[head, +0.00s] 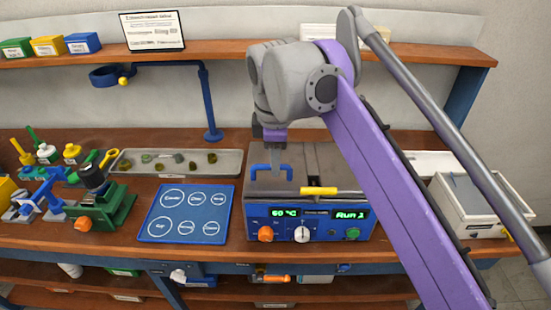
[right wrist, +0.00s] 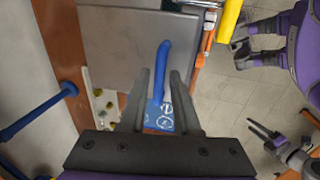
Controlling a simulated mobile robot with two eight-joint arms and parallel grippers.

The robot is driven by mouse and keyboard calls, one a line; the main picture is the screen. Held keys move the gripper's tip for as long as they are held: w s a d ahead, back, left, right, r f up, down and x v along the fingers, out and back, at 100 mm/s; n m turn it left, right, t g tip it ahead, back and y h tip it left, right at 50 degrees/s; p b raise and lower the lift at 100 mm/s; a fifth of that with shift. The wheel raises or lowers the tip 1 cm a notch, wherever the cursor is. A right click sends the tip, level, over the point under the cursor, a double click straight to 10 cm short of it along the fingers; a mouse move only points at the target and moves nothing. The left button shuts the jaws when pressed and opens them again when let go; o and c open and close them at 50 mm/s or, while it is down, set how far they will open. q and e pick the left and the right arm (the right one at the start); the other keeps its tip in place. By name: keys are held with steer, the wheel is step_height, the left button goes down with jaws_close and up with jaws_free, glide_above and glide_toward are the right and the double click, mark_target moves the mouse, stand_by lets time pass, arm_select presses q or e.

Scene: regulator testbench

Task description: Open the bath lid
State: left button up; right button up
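The bath (head: 340,225) is a blue box with a green-lit display, an orange knob and a white knob. Its grey lid (head: 290,185) lies flat on top, seen up close in the right wrist view (right wrist: 118,40). A blue handle (head: 254,170) stands on the lid's left part. My right gripper (head: 275,172) is open at the handle, pointing down. In the right wrist view the handle (right wrist: 161,65) shows between its fingertips (right wrist: 158,75); I cannot tell whether they touch it. My left gripper (right wrist: 240,52) shows at the right of that view, open and empty.
A blue mat (head: 185,213) with white circles lies left of the bath, with a metal tray (head: 226,165) of small parts behind it. A yellow bar (head: 318,190) is at the bath's front top edge. A whitish box (head: 475,205) stands at the right. A blue post (head: 207,100) rises behind.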

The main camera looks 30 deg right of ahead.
jaws_close()
stand_by(1.1)
